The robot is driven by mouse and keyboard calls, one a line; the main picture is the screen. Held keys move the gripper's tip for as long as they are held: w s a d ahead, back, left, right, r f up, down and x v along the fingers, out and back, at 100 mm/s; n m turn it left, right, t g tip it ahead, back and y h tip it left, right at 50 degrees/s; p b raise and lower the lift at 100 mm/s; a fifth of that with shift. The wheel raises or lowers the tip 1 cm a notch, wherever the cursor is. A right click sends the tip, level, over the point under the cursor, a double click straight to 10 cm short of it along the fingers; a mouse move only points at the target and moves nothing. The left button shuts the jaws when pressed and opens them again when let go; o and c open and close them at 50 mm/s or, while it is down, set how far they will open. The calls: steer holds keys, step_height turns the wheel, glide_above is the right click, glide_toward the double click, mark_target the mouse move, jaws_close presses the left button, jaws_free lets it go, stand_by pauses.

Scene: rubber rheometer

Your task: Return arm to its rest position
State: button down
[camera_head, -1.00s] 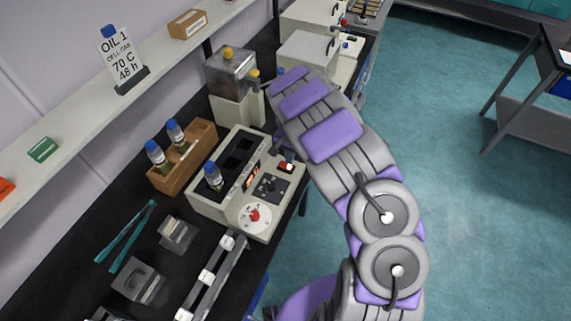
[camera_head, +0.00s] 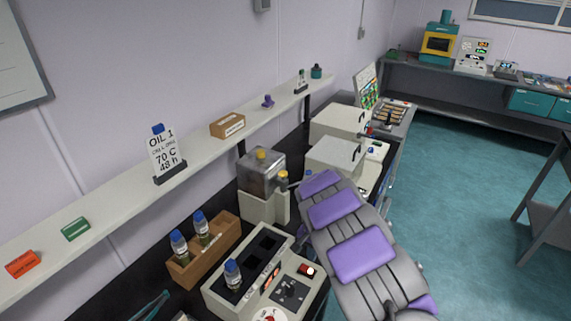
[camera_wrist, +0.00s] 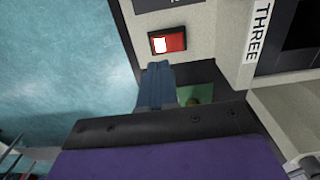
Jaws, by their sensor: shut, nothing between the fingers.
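In the wrist view my gripper (camera_wrist: 157,82) shows as blue fingers, shut and empty. The fingers point toward the front of a pale machine (camera_wrist: 215,20). A red rocker switch (camera_wrist: 167,41) with a bright white part sits just beyond the fingertips; I cannot tell whether they touch it.
The block heater (camera_head: 262,268) holds a blue-capped bottle (camera_head: 233,273). A wooden rack (camera_head: 195,262) with two bottles stands left of it. A water bath (camera_head: 262,175) stands behind. The shelf (camera_head: 110,205) runs along the wall. Open floor (camera_head: 460,190) lies to the right.

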steer(key=s+d+r+n+h, duration=0.1)
steer(key=s+d+r, duration=0.1)
steer(key=s+r, duration=0.75)
steer(key=s+d+r+n, duration=0.1)
steer(key=s+d+r, duration=0.2)
steer(key=s+r, duration=0.6)
steer(key=s+a+r+n+g, duration=0.1)
steer(key=s+a+r+n, duration=0.1)
steer(key=s, duration=0.9)
steer(key=s+a+r+n+y, duration=0.1)
steer(key=s+a+r+n, duration=0.2)
steer(key=s, duration=0.9)
steer(key=shift+s+g, duration=0.3)
steer(key=shift+g, duration=0.1)
